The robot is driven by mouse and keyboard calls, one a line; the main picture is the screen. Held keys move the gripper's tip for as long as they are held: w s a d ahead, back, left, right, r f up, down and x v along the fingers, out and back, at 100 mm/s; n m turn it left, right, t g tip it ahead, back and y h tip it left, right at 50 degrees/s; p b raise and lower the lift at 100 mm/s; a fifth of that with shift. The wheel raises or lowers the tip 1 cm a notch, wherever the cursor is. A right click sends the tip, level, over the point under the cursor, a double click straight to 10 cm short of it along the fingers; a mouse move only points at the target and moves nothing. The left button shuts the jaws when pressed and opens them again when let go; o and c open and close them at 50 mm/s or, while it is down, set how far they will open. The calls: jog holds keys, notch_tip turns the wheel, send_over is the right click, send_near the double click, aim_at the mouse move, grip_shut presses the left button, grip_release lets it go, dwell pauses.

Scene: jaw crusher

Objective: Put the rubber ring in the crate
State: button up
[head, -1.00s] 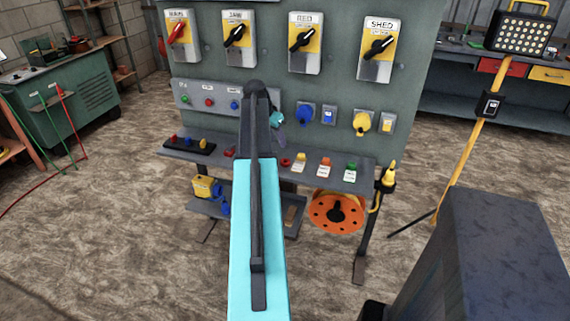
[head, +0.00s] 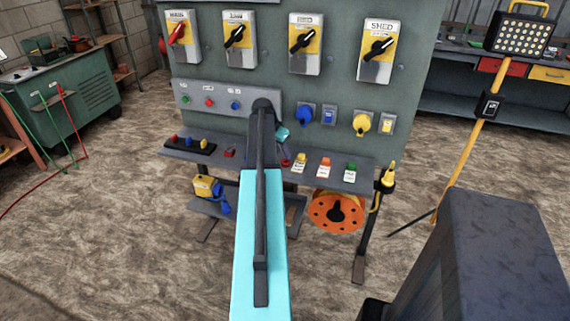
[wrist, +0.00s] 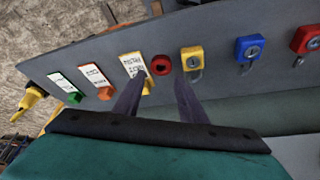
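The rubber ring, a small red ring with a dark centre, lies on the grey shelf of the switch panel. I cannot make out the crate for certain in either view.
The wrist view shows yellow (wrist: 192,60), blue (wrist: 250,48) and red (wrist: 306,40) padlocks. An orange reel (head: 337,212) hangs below. A yellow lamp stand (head: 470,130) is right.

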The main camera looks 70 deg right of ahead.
aim_at(286, 161)
jog(key=shift+d+f, duration=0.2)
jog(key=shift+f, duration=0.25)
jog(key=shift+p+x, duration=0.85)
jog(key=shift+x, duration=1.8)
jog(key=shift+a, duration=0.1)
jog(key=c, duration=0.8)
jog(key=shift+o, duration=0.2)
jog(key=shift+r, duration=0.15)
jog(key=shift+r+b, duration=0.5)
jog(key=shift+r, duration=0.65)
jog(key=w+a+r+b, duration=0.1)
jog(key=w+a, duration=0.1)
jog(key=a, duration=0.5)
jog(key=w+a+r+b, duration=0.1)
jog(key=w+a+b, duration=0.1)
jog(key=a, duration=0.6)
jog(key=shift+w+a+r, duration=0.2)
jog(key=shift+w+r, duration=0.05)
jog(key=shift+w, duration=0.15)
